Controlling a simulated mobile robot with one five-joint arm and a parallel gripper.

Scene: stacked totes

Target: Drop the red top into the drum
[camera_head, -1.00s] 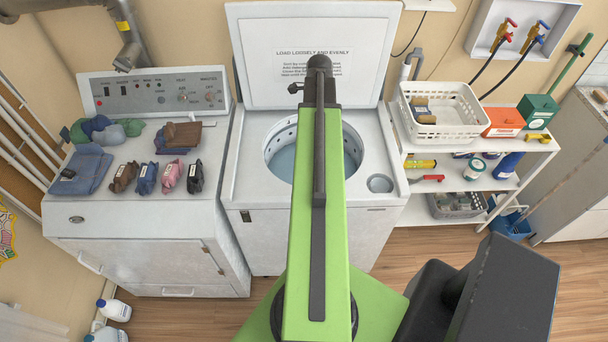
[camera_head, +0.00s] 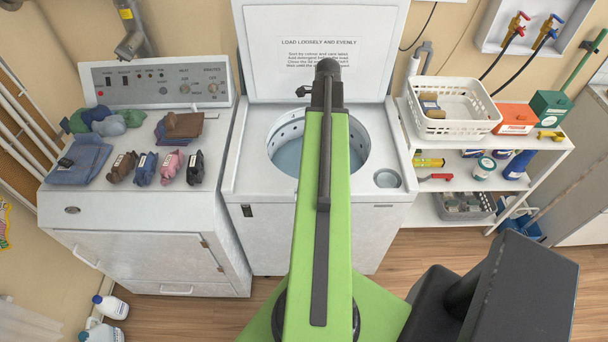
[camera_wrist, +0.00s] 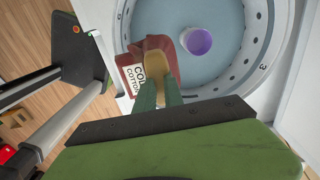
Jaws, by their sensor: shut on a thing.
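The red top (camera_wrist: 164,45) shows in the wrist view as a bunched dark red cloth with a white label reading in part "COTTON". My gripper (camera_wrist: 158,82) is shut on it; a tan tip presses against the cloth. The cloth overlaps the left rim of the drum (camera_wrist: 229,72) in that view; its height above the drum is hard to tell. A purple cup-like item (camera_wrist: 196,42) shows inside the drum. In the head view the open washer drum (camera_head: 286,158) is partly hidden behind my green arm, and my gripper and the red top are hidden there.
A raised lid (camera_head: 262,60) stands behind the drum. On the left, a white machine (camera_head: 120,215) carries several small bundles and folded cloths. On the right, a shelf (camera_head: 545,143) holds a white basket (camera_head: 462,126) and boxes. Bottles (camera_head: 110,306) stand on the floor at lower left.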

